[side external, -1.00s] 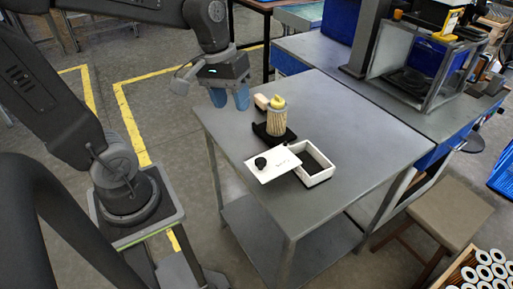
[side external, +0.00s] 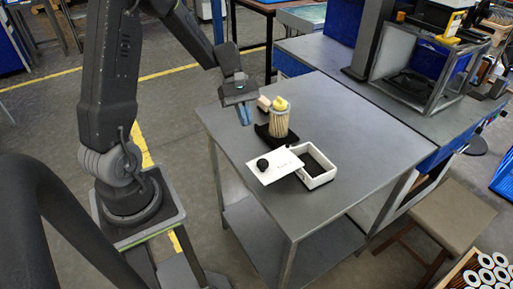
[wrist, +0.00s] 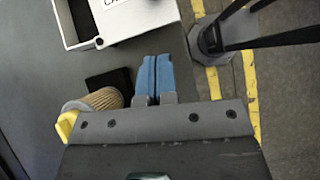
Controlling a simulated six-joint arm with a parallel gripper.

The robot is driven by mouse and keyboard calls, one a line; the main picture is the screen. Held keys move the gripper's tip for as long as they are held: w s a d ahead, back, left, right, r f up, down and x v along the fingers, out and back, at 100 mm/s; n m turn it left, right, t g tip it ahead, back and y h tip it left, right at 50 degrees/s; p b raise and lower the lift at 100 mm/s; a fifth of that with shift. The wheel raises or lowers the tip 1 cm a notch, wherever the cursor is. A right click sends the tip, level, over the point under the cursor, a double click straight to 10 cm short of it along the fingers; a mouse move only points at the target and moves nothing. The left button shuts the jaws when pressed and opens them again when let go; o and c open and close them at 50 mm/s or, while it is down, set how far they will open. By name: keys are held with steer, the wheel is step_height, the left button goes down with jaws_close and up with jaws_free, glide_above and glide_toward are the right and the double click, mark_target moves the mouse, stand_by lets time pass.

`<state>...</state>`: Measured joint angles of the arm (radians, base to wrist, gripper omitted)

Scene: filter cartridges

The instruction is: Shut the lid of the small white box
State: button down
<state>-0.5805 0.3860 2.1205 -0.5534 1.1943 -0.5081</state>
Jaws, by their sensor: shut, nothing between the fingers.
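The small white box (side external: 318,172) stands open on the grey table, with a dark interior. Its white lid (side external: 272,170), with a round black knob (side external: 262,164) and dark lettering, lies off to the box's left, and its right edge meets or overlaps the box wall. The wrist view shows the box (wrist: 75,38) and part of the lid (wrist: 130,18) at the top. My gripper (side external: 245,121) has blue fingers, shut and empty, above the table's left part, apart from the lid. Its fingers (wrist: 153,62) also show side by side in the wrist view.
A pleated filter cartridge (side external: 279,124) with a yellow top stands on a black holder (side external: 268,139), just right of my gripper and behind the lid. The table's right and front parts are clear.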

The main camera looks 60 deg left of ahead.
mark_target(256, 160)
steer(key=d+f, duration=0.1)
steer(key=d, duration=0.1)
steer(key=d+f, duration=0.2)
steer(key=s+d+f, duration=0.1)
steer(key=d, duration=0.1)
steer(key=shift+d+f, duration=0.35)
steer(key=shift+d, duration=0.35)
